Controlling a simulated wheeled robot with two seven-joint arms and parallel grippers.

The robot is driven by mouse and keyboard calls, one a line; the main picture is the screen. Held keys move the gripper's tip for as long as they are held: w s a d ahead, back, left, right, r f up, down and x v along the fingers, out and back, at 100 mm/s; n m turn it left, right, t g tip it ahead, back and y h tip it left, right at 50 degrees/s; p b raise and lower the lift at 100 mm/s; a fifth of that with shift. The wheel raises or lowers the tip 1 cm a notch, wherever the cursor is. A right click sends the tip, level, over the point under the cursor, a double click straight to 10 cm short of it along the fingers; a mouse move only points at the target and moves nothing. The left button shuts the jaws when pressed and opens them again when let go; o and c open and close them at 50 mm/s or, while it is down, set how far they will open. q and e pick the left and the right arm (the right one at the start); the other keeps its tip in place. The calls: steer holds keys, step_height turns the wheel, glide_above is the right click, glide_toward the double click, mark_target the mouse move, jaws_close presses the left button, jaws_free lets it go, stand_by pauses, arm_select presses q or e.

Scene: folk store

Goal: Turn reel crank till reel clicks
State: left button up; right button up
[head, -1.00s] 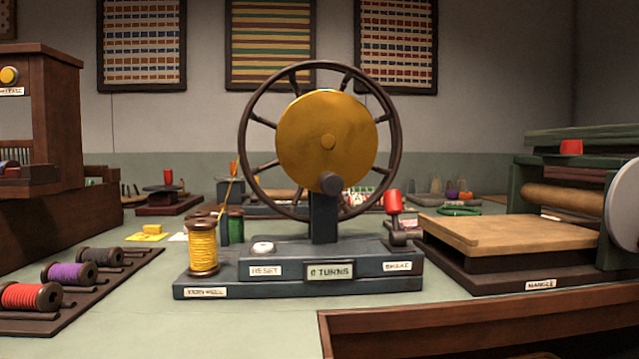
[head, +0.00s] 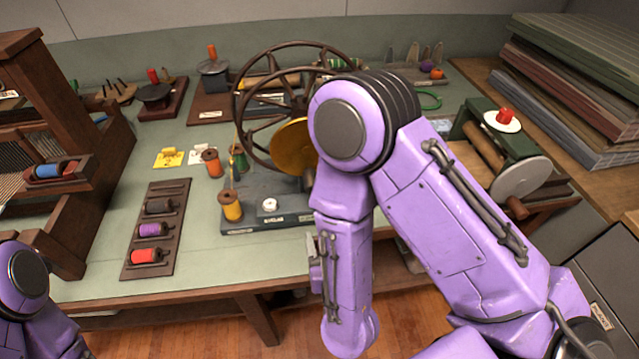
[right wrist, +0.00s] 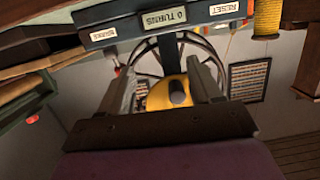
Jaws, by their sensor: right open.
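The yarn reel's dark spoked wheel (head: 243,118) with its yellow disc (head: 289,147) stands on a dark base (head: 262,219). In the head view my right arm covers much of its right side. The dark crank knob (head: 309,183) is partly hidden there. In the right wrist view, upside down, the knob (right wrist: 178,92) shows before the yellow disc (right wrist: 157,97), between the fingers of my open right gripper (right wrist: 158,72). I cannot tell whether they touch it. The counter (right wrist: 164,18) reads 0 TURNS. My left gripper is out of view; only its arm shows.
A yellow spool (head: 231,208) stands on the base's left end, near the white RESET button (head: 269,205). A spool rack (head: 157,230) lies to the left. The mangle (head: 480,140) stands to the right. Bare table lies in front of the rack and base.

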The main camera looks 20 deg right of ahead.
steer(key=t, duration=0.2)
glide_toward(312, 191)
steer(key=w, duration=0.1)
steer(key=shift+h, duration=0.6)
steer(key=b+x, duration=0.4)
steer(key=x, duration=0.6)
steer(key=shift+w+a+f, duration=0.1)
steer(key=shift+f, duration=0.05)
steer(key=shift+w, duration=0.45)
steer(key=c, duration=0.9)
